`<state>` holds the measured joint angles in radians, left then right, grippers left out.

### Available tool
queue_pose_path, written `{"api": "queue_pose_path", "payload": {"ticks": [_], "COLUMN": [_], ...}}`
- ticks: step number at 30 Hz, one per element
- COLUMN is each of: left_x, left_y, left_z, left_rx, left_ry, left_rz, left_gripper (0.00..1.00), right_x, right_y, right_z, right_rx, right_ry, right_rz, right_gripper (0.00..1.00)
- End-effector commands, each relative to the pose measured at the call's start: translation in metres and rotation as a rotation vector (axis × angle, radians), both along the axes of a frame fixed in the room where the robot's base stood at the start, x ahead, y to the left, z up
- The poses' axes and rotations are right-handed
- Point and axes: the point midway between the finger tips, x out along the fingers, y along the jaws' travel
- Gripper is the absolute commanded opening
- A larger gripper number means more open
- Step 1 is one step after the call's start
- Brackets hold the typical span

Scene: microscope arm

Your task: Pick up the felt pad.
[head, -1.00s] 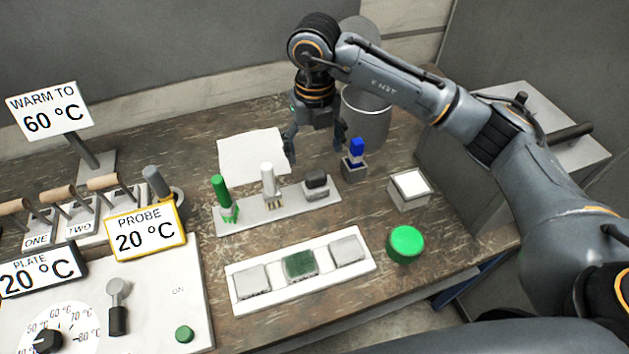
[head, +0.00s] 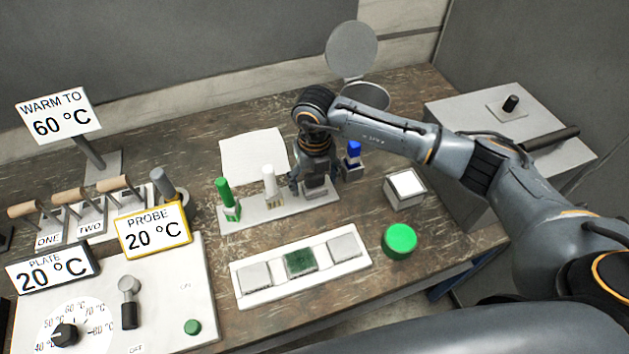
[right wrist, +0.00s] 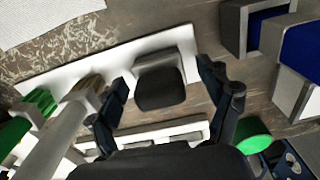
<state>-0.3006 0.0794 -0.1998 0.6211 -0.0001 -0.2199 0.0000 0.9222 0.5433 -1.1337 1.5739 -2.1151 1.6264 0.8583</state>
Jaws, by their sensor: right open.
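The felt pad, which I take to be the dark rounded pad (right wrist: 160,88) on a grey block, sits at the right end of a pale rack (head: 252,213). My right gripper (right wrist: 166,82) is open above it, with one finger on each side of the pad and a gap to both. In the head view the right gripper (head: 314,186) covers most of the pad. A green-handled tool (head: 225,194) and a white-handled tool (head: 269,184) stand upright in the same rack. My left gripper is not in view.
A blue-topped item (head: 354,152) in a grey holder stands close right of the gripper. A white-topped box (head: 406,188), a green button (head: 400,239) and a white tray (head: 242,299) with square pads lie nearer. A white sheet (head: 252,154) lies behind the rack.

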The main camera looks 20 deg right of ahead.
Motion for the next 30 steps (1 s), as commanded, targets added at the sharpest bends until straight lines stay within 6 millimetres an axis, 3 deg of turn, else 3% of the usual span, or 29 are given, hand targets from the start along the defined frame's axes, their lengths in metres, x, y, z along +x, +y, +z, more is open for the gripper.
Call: {"api": "queue_pose_path", "payload": {"ticks": [2, 10, 23, 28, 30], "left_x": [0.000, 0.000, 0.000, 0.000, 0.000], "left_y": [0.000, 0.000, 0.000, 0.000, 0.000], "left_z": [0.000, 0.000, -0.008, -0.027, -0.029], "left_rx": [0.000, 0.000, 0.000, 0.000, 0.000], "left_ry": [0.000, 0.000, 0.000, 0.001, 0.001], "left_rz": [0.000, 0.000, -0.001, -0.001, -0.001], "left_gripper": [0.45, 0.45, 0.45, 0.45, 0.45], "right_x": [0.000, 0.000, 0.001, 0.001, -0.013], "right_y": [0.000, 0.000, 0.000, 0.000, 0.002], "right_z": [0.000, 0.000, 0.008, 0.030, 0.046], "right_rx": [0.000, 0.000, 0.000, 0.000, 0.001], "right_ry": [0.000, 0.000, -0.003, -0.008, -0.006], "right_rz": [0.000, 0.000, 0.002, 0.002, 0.006], "right_gripper": [0.75, 0.20, 0.19, 0.19, 0.19]}}
